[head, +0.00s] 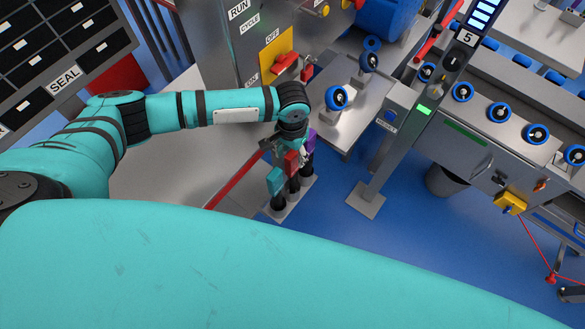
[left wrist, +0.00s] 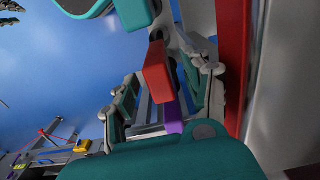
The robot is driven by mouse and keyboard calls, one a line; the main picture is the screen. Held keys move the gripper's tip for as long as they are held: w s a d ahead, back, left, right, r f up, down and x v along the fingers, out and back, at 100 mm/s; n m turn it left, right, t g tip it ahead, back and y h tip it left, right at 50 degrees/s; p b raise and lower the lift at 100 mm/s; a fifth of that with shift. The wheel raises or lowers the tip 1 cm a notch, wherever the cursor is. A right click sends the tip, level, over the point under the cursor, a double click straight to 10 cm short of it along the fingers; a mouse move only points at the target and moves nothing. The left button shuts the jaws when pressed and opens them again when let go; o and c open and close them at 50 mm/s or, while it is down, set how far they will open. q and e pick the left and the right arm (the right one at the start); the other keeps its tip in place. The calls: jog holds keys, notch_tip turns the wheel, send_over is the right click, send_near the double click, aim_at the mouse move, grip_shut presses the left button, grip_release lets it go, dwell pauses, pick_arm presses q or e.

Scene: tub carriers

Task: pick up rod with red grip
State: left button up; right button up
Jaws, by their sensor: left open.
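The rod with the red grip (head: 291,162) stands upright in a small floor stand (head: 290,200), between a rod with a teal grip (head: 275,181) and a rod with a purple grip (head: 311,141). My left gripper (head: 290,150) is at the top of these rods and partly hides them. In the left wrist view the red grip (left wrist: 157,72) shows between the spread fingers of my left gripper (left wrist: 162,92), with a bit of the purple grip (left wrist: 173,117) behind. The fingers are open; whether one touches the grip I cannot tell.
A red rail (head: 233,182) runs close beside the rods, also along the right of the left wrist view (left wrist: 235,60). A grey post (head: 380,165) on a floor plate and a bench with blue-rimmed wheels (head: 345,105) stand right of them. Blue floor (head: 320,225) is clear in front.

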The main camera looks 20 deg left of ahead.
pick_arm(q)
jog(key=shift+f, duration=0.5)
notch_tip(320, 180, down, 4)
jog(key=shift+w+r+p, duration=0.1)
jog(key=shift+p, duration=0.5)
jog(key=shift+d+f, duration=0.1)
jog(key=shift+f, duration=0.25)
jog(key=c, duration=0.5)
grip_shut()
pick_arm(e)
jog(key=shift+s+a+r, duration=0.1)
jog(key=shift+r, duration=0.5)
